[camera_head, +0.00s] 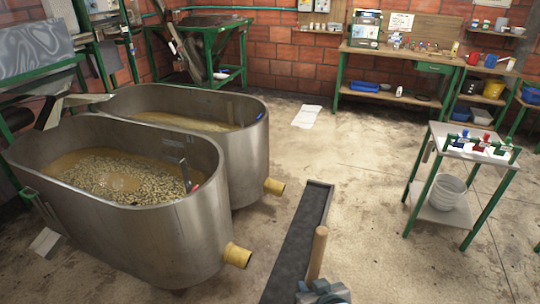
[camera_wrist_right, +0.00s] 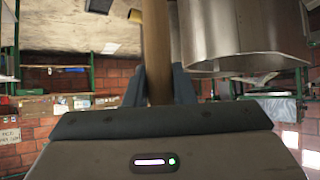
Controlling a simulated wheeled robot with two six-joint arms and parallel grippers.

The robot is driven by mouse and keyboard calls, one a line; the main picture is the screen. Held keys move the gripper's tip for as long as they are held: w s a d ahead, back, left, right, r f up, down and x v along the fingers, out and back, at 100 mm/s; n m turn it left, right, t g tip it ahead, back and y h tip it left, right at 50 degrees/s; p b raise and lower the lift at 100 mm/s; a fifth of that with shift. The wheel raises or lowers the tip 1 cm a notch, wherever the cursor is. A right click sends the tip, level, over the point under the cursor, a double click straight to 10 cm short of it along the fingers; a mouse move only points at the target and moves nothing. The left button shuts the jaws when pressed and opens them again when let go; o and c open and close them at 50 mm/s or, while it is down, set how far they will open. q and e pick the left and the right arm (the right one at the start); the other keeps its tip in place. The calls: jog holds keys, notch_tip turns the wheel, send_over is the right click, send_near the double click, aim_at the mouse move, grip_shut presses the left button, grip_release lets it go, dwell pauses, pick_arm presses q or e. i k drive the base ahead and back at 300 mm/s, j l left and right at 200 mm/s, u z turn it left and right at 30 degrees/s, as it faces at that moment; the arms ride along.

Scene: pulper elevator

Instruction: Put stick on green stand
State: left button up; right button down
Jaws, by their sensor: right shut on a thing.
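A light wooden stick (camera_head: 317,254) stands nearly upright at the bottom of the head view, tilted slightly. My right gripper (camera_head: 322,291) is shut on it, low in the picture. The right wrist view shows the stick (camera_wrist_right: 156,45) between the two dark fingers (camera_wrist_right: 157,86). Its far end runs out of that view. A small stand (camera_head: 474,149) with a pale top and green legs is at the right, apart from the stick. Another green-framed stand (camera_head: 243,48) is at the back left. My left gripper is not in view.
Two steel tubs (camera_head: 150,228) (camera_head: 254,155) fill the left; the near one holds beans in brownish liquid. A dark floor channel (camera_head: 290,245) lies behind the stick. Small bottles (camera_head: 481,142) are on the right stand, with a white bucket (camera_head: 446,191) on its lower shelf. The floor between is clear.

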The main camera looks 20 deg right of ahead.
aim_at(471, 134)
jog(key=l, duration=1.65)
jog(key=i+l, duration=0.15)
jog(key=l, duration=3.2)
jog(key=i+l, duration=0.1)
jog(key=l, duration=1.55)
